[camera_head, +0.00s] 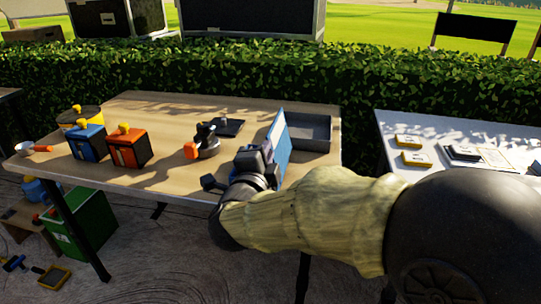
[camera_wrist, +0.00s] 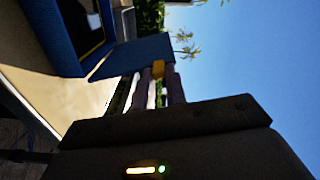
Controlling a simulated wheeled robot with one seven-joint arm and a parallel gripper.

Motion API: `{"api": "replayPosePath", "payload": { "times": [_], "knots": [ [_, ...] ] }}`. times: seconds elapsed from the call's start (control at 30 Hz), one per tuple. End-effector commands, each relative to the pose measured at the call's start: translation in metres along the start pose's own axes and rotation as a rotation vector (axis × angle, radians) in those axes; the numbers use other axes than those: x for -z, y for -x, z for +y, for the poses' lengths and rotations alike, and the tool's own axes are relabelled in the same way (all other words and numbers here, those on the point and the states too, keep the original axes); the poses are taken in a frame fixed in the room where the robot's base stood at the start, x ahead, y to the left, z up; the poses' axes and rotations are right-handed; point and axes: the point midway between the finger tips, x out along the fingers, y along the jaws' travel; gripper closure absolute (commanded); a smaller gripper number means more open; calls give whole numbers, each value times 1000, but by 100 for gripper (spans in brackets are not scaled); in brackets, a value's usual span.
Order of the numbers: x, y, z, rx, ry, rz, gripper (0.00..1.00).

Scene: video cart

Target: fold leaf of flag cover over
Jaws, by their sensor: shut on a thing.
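The flag cover's blue leaf (camera_head: 279,145) stands up, tilted, near the right part of the wooden table in the head view. My gripper (camera_head: 262,158) is at its left face and hides part of it. In the wrist view the leaf (camera_wrist: 138,54) runs out from the blue cover body (camera_wrist: 55,35), which has a dark inside with a yellow line. My gripper (camera_wrist: 159,75) is shut on the small yellow tab (camera_wrist: 158,68) at the leaf's edge. The cover body is mostly hidden behind my arm and the leaf in the head view.
A grey tray (camera_head: 310,132) stands just right of the leaf. A dark round-based device with an orange knob (camera_head: 191,150), a flat dark plate (camera_head: 228,127), an orange box (camera_head: 128,150) and a blue box (camera_head: 87,142) stand to the left. The table's front middle is clear.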

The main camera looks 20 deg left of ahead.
Motion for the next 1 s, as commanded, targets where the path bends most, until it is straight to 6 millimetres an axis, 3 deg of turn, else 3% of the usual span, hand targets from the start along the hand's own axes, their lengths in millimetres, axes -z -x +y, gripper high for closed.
{"api": "replayPosePath", "payload": {
  "times": [0.3,0.33,0.43,0.77,1.0],
  "knots": [
    [0,0,0,0,0,0,99],
    [0,0,0,0,0,0,81],
    [0,0,0,-1,0,1,65],
    [0,2,0,0,1,0,65],
    [0,30,-1,0,2,-3,65]
  ]
}}
